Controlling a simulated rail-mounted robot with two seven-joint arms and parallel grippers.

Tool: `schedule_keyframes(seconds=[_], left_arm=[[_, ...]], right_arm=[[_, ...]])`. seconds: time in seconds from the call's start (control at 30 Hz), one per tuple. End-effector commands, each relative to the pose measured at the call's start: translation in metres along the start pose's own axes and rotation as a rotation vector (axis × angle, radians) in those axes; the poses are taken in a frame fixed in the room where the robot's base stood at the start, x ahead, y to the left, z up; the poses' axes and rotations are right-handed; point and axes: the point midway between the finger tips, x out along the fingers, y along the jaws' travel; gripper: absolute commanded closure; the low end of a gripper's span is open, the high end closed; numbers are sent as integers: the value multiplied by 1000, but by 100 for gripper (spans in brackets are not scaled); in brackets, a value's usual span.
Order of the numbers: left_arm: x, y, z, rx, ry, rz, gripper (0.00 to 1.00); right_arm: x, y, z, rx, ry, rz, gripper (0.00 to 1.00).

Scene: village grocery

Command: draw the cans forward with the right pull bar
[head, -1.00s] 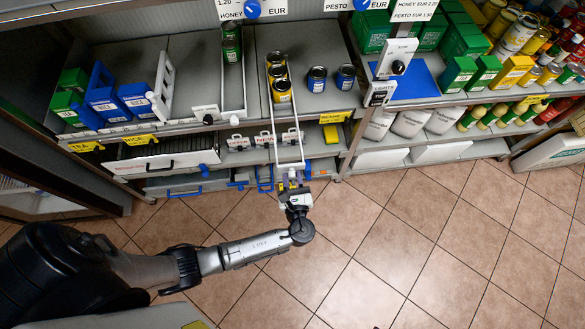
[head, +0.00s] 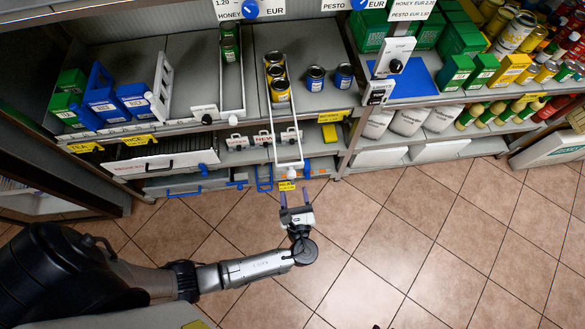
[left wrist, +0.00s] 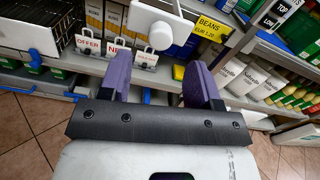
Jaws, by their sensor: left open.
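The right pull bar (head: 297,152) is a long white frame that sticks out past the shelf front, with a pale knob at its outer end. Several yellow-labelled cans (head: 280,92) stand in a row inside its back part, on the shelf. My left gripper (head: 296,206) is open and empty, a little in front of the bar's outer end and apart from it. In the left wrist view, the purple fingers of my left gripper (left wrist: 160,80) are spread, and the bar's white knob (left wrist: 178,72) shows beyond them. My right gripper is not in view.
Another white pull bar (head: 233,85) with green cans lies to the left. Two dark cans (head: 316,78) and (head: 344,75) stand right of the row. Blue packs (head: 102,100) are at the left. The tiled floor (head: 400,230) in front is clear.

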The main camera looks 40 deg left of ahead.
Motion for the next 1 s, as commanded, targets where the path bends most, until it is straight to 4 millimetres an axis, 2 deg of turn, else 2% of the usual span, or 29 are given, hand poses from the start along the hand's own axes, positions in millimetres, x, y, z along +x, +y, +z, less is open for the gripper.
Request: schedule_keyframes(seconds=[0.03,0.2,0.4,0.6,1.0], left_arm=[[-11,0,0,0,4,0,43],[-42,0,0,0,2,0,43],[-67,0,0,1,2,0,43],[-78,0,0,1,0,0,43],[-80,0,0,1,0,0,43]], right_arm=[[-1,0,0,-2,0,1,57],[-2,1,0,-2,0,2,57],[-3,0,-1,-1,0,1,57],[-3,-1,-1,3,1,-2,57],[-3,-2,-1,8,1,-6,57]])
